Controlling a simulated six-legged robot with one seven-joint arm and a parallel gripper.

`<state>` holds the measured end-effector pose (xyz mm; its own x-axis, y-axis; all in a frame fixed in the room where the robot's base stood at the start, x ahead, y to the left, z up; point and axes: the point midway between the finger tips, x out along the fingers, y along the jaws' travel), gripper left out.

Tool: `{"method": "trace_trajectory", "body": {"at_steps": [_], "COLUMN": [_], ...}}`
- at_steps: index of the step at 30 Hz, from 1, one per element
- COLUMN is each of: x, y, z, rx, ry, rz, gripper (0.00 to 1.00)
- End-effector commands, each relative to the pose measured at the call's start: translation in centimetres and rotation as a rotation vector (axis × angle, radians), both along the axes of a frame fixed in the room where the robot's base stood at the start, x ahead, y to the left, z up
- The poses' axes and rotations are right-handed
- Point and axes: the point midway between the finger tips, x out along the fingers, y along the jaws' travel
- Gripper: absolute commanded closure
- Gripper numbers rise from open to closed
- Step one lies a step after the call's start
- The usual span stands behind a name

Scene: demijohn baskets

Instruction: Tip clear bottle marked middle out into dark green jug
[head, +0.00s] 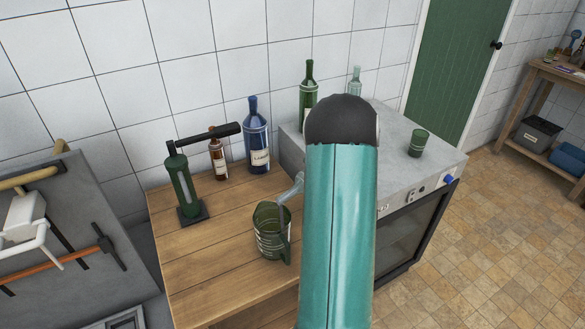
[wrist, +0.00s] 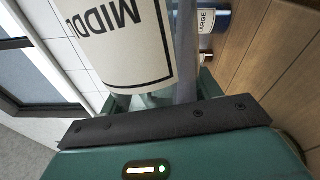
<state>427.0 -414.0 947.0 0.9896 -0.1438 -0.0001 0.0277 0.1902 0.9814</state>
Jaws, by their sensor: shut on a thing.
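The dark green jug (head: 268,238), see-through with pale markings and a handle, stands upright on the wooden counter. The clear bottle's neck (head: 292,190) shows in the head view beside my arm, tilted down to the left with its mouth over the jug's rim. A pale streak hangs below the mouth inside the jug. In the wrist view my gripper (wrist: 158,102) is shut on the clear bottle, whose white label (wrist: 118,45) reads "MIDD…". My arm hides the rest of the bottle and the gripper in the head view. The jug's liquid level is unclear.
A blue bottle (head: 257,137) with a label, a small brown bottle (head: 217,155) and a dark green lever device (head: 183,185) stand behind on the counter. A green bottle (head: 308,88), another clear bottle (head: 355,80) and a green cup (head: 418,143) stand on the grey stove (head: 400,165).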

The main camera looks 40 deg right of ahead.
Motion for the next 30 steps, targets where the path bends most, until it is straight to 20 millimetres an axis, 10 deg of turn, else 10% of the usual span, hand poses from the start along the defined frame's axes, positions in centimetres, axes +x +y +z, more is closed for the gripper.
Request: {"method": "trace_trajectory", "body": {"at_steps": [30], "x": [0.1], "y": [0.6], "z": [1.8], "rx": [-0.128], "ry": [0.017], "rz": [-0.001], "gripper": [0.83]}}
